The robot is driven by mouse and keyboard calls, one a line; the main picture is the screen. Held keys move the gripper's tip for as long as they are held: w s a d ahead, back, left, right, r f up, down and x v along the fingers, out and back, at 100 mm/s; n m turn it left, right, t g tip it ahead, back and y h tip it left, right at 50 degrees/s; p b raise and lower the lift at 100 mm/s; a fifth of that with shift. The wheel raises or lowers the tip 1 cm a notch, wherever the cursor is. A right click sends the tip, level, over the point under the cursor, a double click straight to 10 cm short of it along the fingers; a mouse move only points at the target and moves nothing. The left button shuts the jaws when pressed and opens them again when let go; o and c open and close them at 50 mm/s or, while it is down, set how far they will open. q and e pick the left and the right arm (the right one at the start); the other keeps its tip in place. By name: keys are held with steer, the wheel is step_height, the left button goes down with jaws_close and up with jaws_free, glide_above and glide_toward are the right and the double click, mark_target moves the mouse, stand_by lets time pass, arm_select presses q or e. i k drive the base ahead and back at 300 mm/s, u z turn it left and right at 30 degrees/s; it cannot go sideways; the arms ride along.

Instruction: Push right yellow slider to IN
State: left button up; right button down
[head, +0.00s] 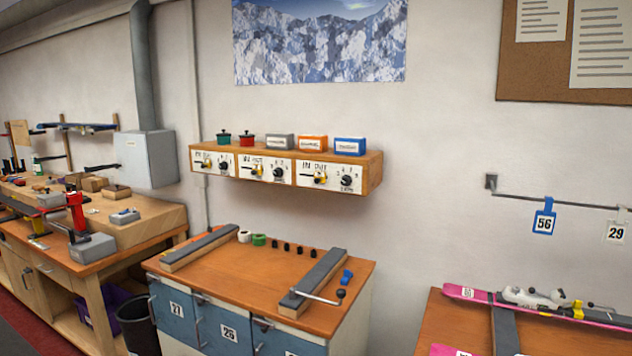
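A wooden wall box (368,178) carries three white panels in a row. The right panel (332,169) has a small yellow slider (319,178) on its left part and a black knob (347,181) on its right part. The middle panel (276,161) has a similar yellow slider (256,171), and the left panel (212,156) has one too, very small in view. Neither of my grippers shows in the head view.
Small boxes, including a blue one (350,146), and two lidded pots stand on the wall box. Below it is a cabinet bench (240,284) with two grey-topped bars and a lever. A ski bench (440,326) stands at the right. The wall between box and bench is clear.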

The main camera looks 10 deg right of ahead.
mark_target(319, 176)
steer(key=u, duration=0.05)
steer(key=i, duration=0.9)
steer(key=z, duration=0.1)
